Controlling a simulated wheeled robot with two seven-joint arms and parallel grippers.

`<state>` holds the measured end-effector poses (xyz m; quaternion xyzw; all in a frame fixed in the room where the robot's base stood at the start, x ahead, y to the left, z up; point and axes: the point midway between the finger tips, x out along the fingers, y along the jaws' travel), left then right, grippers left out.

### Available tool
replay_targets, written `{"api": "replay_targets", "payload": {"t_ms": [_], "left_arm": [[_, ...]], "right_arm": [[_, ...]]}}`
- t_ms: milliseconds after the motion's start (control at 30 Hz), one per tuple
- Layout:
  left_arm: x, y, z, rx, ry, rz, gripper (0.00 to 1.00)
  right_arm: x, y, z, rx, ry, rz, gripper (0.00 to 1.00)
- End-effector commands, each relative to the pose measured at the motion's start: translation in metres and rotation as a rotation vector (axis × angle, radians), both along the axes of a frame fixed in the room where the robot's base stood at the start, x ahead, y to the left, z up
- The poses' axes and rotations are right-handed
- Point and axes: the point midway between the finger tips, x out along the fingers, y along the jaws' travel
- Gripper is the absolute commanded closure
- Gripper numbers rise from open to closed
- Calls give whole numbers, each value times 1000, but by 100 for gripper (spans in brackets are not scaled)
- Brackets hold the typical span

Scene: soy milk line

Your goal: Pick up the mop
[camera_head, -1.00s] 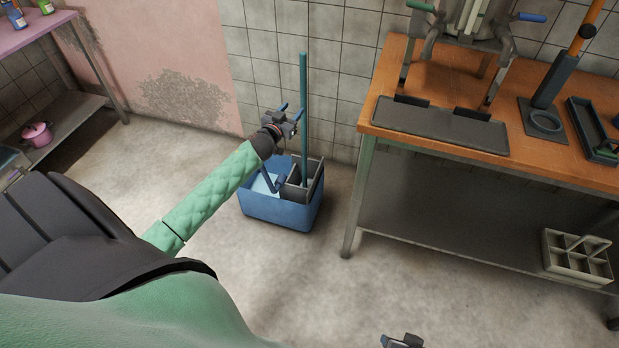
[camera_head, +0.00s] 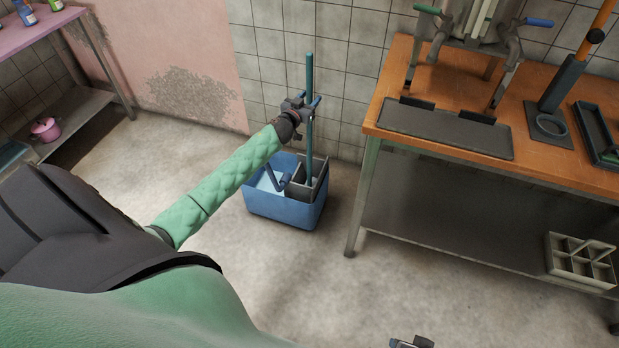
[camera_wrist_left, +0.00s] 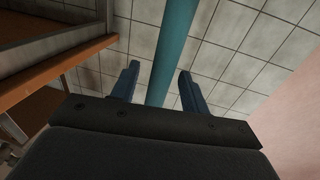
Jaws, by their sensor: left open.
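The mop's teal handle (camera_head: 309,75) stands upright out of a blue bucket (camera_head: 283,208) with a grey wringer section. The mop's lower end is hidden in the bucket. My left gripper (camera_head: 314,102) is at the handle's upper half, with its blue fingers open on either side of the handle. In the left wrist view the handle (camera_wrist_left: 172,50) passes between the two open fingertips (camera_wrist_left: 158,72), and gaps show beside it. Part of my right gripper (camera_head: 410,342) shows at the bottom edge of the head view; its fingers cannot be made out.
A wooden-topped workbench (camera_head: 440,155) with a metal frame stands to the right of the bucket. A beige divided crate (camera_head: 580,262) is on its lower shelf. A tiled wall (camera_head: 345,60) is close behind the mop. The floor in front of the bucket is clear.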

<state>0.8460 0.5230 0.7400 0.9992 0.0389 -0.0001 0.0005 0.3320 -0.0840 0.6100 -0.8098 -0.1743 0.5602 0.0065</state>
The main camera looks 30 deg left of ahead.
Motion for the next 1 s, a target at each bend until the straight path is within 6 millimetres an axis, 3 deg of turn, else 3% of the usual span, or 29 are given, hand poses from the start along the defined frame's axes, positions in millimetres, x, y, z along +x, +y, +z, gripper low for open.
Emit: {"api": "replay_targets", "payload": {"t_ms": [367,600,1000], "left_arm": [[6,0,0,1,0,0,56],[6,0,0,1,0,0,100],[6,1,11,2,-2,0,100]], "right_arm": [[-1,-1,1,-3,6,1,64],[-1,0,2,-1,4,1,64],[0,0,3,0,3,1,64]]}}
